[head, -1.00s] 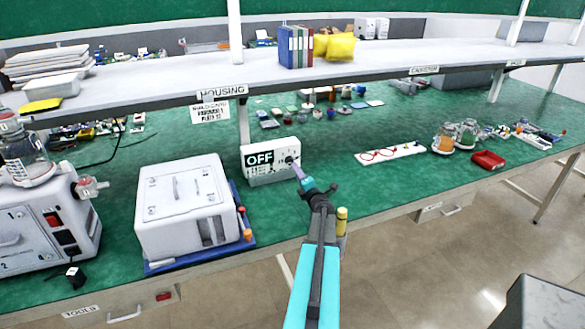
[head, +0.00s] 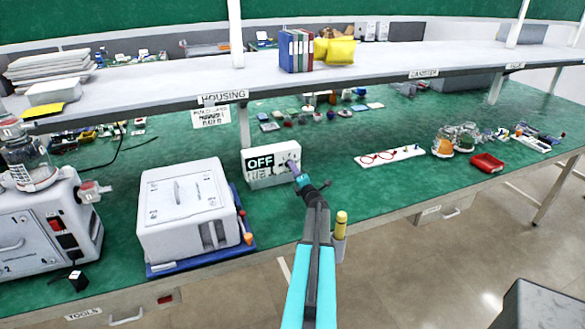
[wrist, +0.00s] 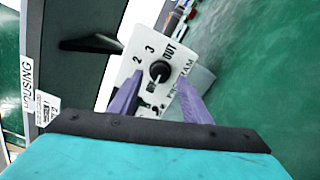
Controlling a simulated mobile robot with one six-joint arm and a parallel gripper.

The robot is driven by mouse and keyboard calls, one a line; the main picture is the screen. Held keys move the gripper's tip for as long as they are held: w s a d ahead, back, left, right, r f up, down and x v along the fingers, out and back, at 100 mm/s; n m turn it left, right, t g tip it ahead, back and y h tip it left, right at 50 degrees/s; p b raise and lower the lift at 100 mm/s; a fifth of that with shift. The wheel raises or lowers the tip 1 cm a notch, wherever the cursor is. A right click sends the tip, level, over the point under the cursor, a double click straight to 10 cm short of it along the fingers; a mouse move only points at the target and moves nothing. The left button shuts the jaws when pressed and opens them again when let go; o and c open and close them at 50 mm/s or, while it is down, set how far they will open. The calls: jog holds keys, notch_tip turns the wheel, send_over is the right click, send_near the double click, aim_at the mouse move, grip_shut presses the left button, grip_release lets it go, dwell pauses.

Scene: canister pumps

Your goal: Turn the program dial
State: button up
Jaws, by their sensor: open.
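The program dial (wrist: 159,71) is a round black knob on a white panel marked 2, 3, OUT and PROGRAM in the wrist view. The panel is the front of a white box (head: 260,179) with a dark OFF display, standing on the green bench. My gripper (wrist: 155,98) has two purple fingers, spread apart with the dial seen between and just beyond their tips. No contact with the dial can be made out. In the head view my gripper (head: 294,168) is at the right end of the box's front and hides the dial.
A white machine (head: 186,210) on a blue tray stands left of the box. A white board (head: 389,156) with red rings lies to the right. The shelf (head: 330,75) runs above and behind. Green bench is clear around the box's right side.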

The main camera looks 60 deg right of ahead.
jog(key=shift+p+x, duration=0.4)
jog(key=shift+x, duration=0.95)
jog(key=c, duration=1)
